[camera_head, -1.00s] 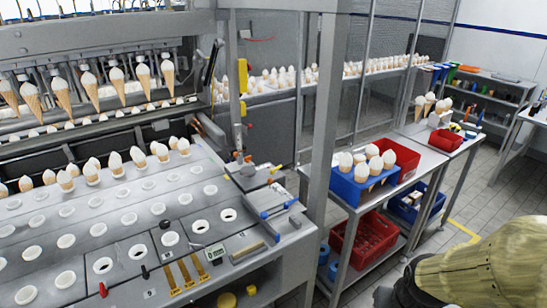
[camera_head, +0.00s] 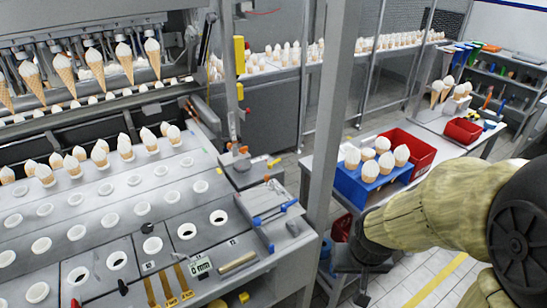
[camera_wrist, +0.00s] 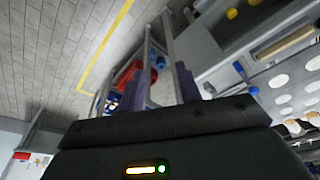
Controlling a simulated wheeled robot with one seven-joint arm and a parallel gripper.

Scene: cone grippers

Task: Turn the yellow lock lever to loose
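Several small yellow parts are on the machine, and I cannot tell for certain which is the lock lever. One candidate is a small yellow lever (camera_head: 274,162) at the right end of the machine top, beside a clamp (camera_head: 240,158). Three flat yellow strips (camera_head: 168,284) lie on the front edge by the 0 mm display (camera_head: 201,267). My gripper (camera_head: 361,290) is low at the right of the machine, beyond the grey post, and apart from all of these. In the wrist view its two dark fingers (camera_wrist: 160,85) are spread with nothing held between them.
A grey upright post (camera_head: 333,120) stands between the machine and the side table. A blue holder (camera_head: 365,190) with cones and a red bin (camera_head: 412,150) stand on that table, close to my arm. Blue handles (camera_head: 290,205) stick out at the machine's right end. Floor is clear at lower right.

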